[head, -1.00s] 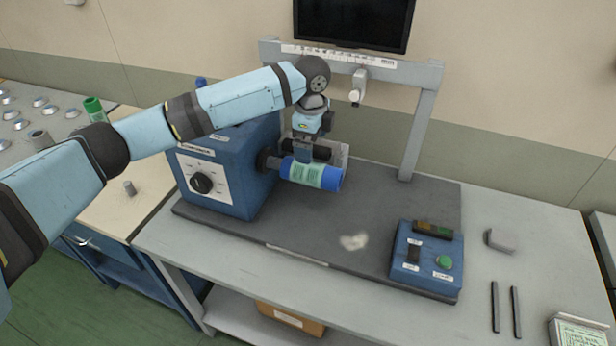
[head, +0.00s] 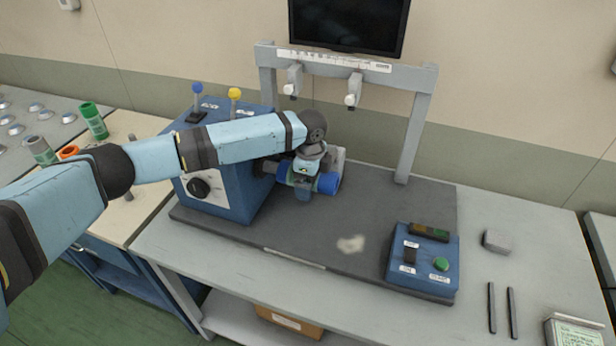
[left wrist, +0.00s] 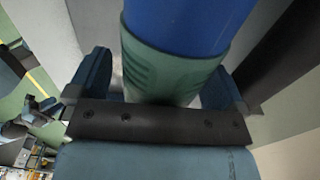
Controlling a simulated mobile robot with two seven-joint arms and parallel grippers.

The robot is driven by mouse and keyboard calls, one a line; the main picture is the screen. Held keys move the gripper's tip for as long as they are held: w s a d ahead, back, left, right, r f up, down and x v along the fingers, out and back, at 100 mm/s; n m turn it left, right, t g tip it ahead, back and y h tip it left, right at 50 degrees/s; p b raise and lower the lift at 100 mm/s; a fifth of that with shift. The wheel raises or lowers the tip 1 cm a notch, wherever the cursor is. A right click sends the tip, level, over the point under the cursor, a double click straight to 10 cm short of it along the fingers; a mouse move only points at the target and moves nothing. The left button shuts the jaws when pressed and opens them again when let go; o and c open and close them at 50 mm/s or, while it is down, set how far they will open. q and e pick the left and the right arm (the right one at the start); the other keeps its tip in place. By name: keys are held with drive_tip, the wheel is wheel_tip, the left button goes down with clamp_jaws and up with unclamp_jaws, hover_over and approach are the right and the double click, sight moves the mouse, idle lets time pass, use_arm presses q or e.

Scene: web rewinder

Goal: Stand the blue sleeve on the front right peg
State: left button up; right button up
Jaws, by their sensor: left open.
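The blue sleeve (head: 328,183) with a pale green label lies on its side on the spindle of the blue rewinder. In the left wrist view the sleeve (left wrist: 185,25) passes between the two fingers, its green band near the palm. My left gripper (head: 303,187) is open and straddles the sleeve from above; I cannot tell whether a finger touches it. My left forearm hides part of the beige peg table (head: 112,218). A short grey peg (head: 128,195) shows at its front right, partly behind the arm. My right gripper is not in view.
The rewinder housing (head: 232,190) is close to my gripper. A grey gantry (head: 414,135) stands behind. A blue control box (head: 424,258) sits right; the dark mat (head: 335,225) between is mostly clear.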

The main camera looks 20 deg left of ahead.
use_arm(q)
drive_tip(key=c, duration=1.4)
drive_tip(key=shift+o, duration=0.2)
drive_tip(key=shift+r, duration=0.1)
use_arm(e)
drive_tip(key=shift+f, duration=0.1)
